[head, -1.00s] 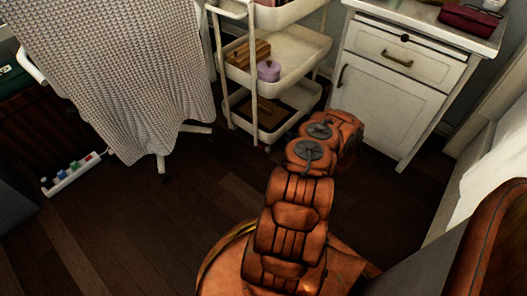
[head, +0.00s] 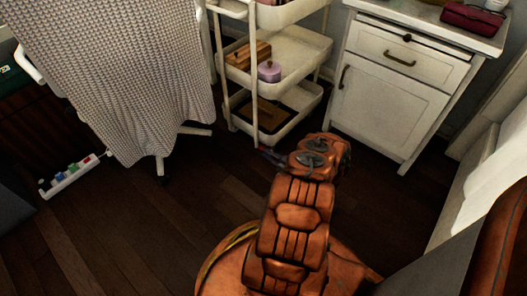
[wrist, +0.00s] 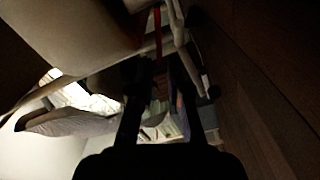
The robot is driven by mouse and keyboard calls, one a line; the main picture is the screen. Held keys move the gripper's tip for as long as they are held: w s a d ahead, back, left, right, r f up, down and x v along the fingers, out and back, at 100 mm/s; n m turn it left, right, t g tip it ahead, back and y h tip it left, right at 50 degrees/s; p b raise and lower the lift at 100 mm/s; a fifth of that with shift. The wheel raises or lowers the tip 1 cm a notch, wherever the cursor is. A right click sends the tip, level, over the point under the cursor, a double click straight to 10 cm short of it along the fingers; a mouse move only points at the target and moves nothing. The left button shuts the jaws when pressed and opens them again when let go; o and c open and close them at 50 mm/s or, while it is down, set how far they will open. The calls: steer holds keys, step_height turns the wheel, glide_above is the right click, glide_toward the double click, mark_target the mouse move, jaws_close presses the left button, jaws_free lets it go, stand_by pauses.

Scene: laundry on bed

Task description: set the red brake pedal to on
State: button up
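The white rolling trolley (head: 258,105) stands ahead of my arm in the head view. In the wrist view a thin red strip (wrist: 157,32), which may be the red brake pedal, shows just beyond my fingertips beside a large pale surface. In the head view a small reddish spot (head: 262,150) shows by the trolley's near lower corner, right at my gripper (head: 273,158). In the wrist view my gripper (wrist: 162,75) shows as two dark fingers with a gap between them and nothing clearly held. I cannot tell whether it touches the red part. The pedal's position is unclear.
A white cabinet (head: 390,100) stands right of the trolley. A chair draped with a knitted blanket (head: 115,70) stands to the left. A power strip (head: 72,175) lies on the dark wooden floor (head: 140,235), which is mostly clear at the lower left.

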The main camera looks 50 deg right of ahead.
mark_target(264, 147)
steer(key=shift+w, duration=1.45)
jaws_close()
